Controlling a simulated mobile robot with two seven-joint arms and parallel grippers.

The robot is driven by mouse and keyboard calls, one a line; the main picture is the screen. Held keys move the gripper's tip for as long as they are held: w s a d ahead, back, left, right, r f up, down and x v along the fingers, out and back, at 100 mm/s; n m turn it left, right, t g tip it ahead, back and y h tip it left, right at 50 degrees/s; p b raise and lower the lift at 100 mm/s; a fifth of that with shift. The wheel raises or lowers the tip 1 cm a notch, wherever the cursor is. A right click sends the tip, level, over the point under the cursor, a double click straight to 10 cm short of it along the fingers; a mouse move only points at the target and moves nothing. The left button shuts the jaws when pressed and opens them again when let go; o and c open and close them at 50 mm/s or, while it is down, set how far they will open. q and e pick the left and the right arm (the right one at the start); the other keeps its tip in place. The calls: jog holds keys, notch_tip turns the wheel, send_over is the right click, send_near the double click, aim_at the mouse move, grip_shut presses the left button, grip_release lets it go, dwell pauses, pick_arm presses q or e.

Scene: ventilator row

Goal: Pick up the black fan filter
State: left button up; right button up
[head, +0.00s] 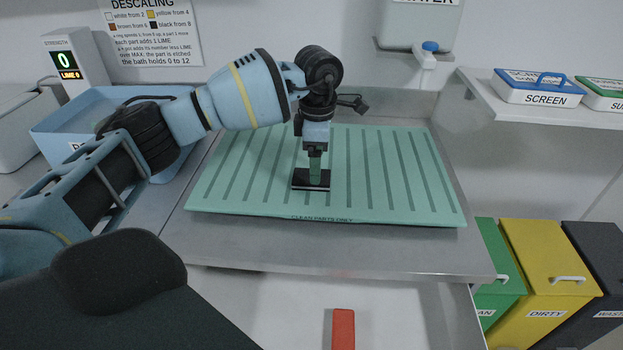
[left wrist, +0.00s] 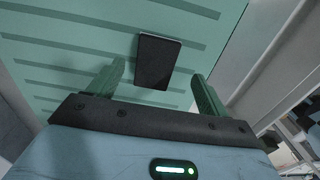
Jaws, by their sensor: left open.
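The black fan filter (head: 300,180) is a small dark flat slab lying on the green ribbed mat (head: 400,205) marked CLEAN PARTS ONLY. In the left wrist view the filter (left wrist: 155,62) shows as a dark rectangle, slightly turned, between and beyond the two fingertips. My left gripper (head: 315,168) points straight down just over the filter and hides part of it in the head view. Its green fingers are open (left wrist: 158,70), one on each side of the filter, with gaps showing. I cannot tell the exact height of the fingertips above the mat. My right gripper is not in view.
A blue basin (head: 60,130) stands left of the mat, with a STRENGTH display (head: 68,62) behind it. A water tank's tap (head: 430,48) overhangs the back. A shelf at right holds a SCREEN box (head: 540,92). Bins, including yellow DIRTY (head: 545,260), stand right.

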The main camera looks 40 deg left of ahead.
pick_arm(q)
jog(key=f, duration=0.4)
jog(key=shift+w+a+f, duration=0.1)
jog(key=shift+w+f, duration=0.05)
jog(key=shift+w, duration=0.1)
jog(key=c, duration=1.1)
jog(key=shift+o, duration=0.2)
jog(key=shift+r, duration=0.65)
notch_tip(320, 180, up, 2)
jog(key=shift+r, duration=0.15)
jog(key=s+d+r, duration=0.1)
jog(key=s+d, duration=0.9)
jog(key=s, duration=0.2)
jog(key=shift+s+r, duration=0.2)
jog(key=shift+s, duration=0.1)
